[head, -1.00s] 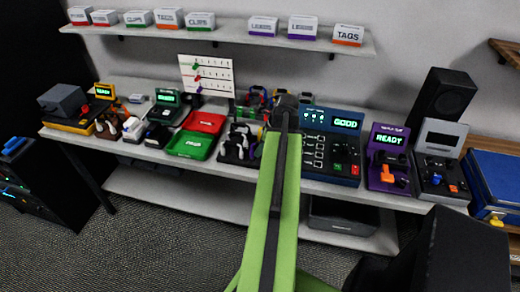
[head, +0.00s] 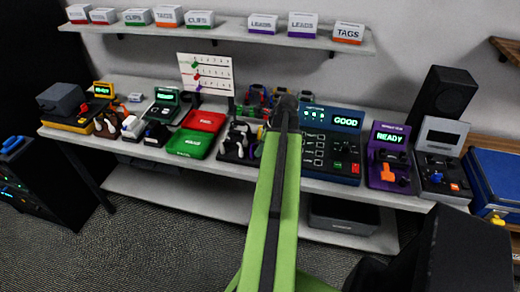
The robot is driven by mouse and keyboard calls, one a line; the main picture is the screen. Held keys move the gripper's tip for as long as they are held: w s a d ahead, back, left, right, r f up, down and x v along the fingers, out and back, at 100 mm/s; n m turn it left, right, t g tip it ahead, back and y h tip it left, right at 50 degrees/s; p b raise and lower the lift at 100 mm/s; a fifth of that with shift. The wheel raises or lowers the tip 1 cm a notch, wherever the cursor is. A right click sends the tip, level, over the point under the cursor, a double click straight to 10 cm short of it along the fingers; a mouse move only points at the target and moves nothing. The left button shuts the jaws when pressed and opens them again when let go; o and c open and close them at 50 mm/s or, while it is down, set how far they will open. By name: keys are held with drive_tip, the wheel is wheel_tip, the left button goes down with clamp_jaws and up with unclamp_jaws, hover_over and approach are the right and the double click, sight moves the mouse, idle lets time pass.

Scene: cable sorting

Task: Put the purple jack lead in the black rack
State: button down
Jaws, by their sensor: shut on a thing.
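My green arm reaches away over the table to its dark end, my gripper (head: 286,101), beside the left edge of the blue tester (head: 345,172) that reads GOOD. The fingertips, and the thing they are shut on, are hidden behind the arm. I cannot make out the purple jack lead. A black rack-like holder (head: 232,154) stands on the table just left of my arm, with pale and dark items in it. More leads in several colours (head: 256,98) stand behind it at the back; their holder is partly hidden by my arm.
A red tray (head: 204,121) and a green tray (head: 187,144) lie left of the black holder. A purple device (head: 387,150) reading READY and a grey device (head: 442,160) stand at the right. A shelf of labelled boxes (head: 302,26) hangs above. Little table room is free.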

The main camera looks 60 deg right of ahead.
idle(0.4)
drive_tip(key=shift+f+b, duration=0.3)
drive_tip(key=shift+b, duration=0.05)
drive_tip(key=shift+f, duration=0.15)
idle(0.3)
drive_tip(key=c, duration=1.3)
unclamp_jaws()
drive_tip(key=shift+o, duration=0.3)
drive_tip(key=o, duration=0.5)
